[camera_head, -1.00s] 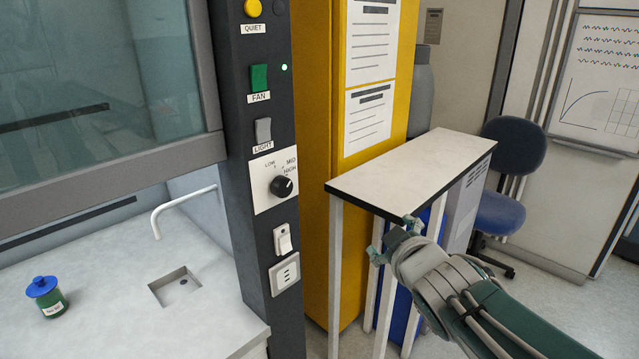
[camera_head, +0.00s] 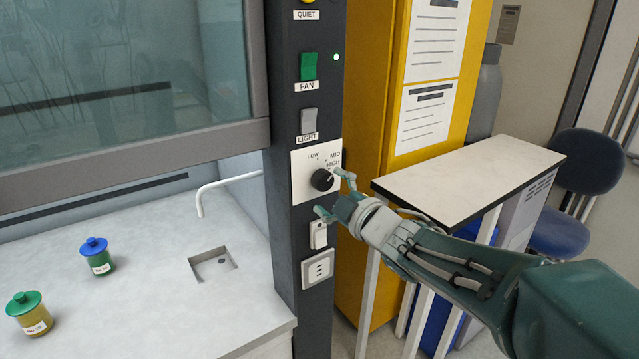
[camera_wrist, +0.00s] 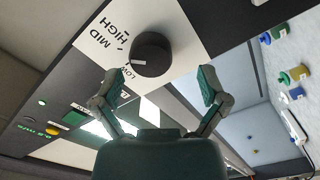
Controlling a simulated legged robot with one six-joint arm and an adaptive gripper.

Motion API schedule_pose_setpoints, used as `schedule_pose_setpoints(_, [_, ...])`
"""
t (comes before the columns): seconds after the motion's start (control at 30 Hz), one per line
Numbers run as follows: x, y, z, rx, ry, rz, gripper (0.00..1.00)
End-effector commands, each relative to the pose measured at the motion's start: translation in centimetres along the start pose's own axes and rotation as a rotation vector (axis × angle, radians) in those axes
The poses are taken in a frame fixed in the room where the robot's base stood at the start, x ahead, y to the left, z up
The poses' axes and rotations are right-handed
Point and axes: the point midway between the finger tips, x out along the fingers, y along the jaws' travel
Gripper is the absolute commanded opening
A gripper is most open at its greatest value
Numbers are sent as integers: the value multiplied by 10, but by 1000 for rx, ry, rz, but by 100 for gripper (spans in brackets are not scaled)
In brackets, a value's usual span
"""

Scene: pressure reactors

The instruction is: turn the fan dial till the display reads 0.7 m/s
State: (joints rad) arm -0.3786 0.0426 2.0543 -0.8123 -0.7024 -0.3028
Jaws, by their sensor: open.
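The fan dial (camera_head: 322,180) is a round black knob on a white plate marked LOW, MID and HIGH, on the dark post.
Above the dial are the LIGHT switch (camera_head: 309,121) and FAN switch (camera_head: 308,67); sockets (camera_head: 317,269) are below. A white-topped table (camera_head: 470,178) stands right, near my arm. Jars (camera_head: 97,255) and a sink (camera_head: 212,263) are on the left counter.

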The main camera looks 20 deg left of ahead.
Motion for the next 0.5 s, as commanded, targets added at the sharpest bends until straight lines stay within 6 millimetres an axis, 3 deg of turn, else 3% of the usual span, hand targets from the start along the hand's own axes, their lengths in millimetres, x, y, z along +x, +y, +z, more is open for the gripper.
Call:
schedule_pose_setpoints(0.3, [35, 0, 0, -1, -1, 1, 93])
schedule_pose_setpoints(0.5, [38, -1, -1, -1, -3, 0, 93])
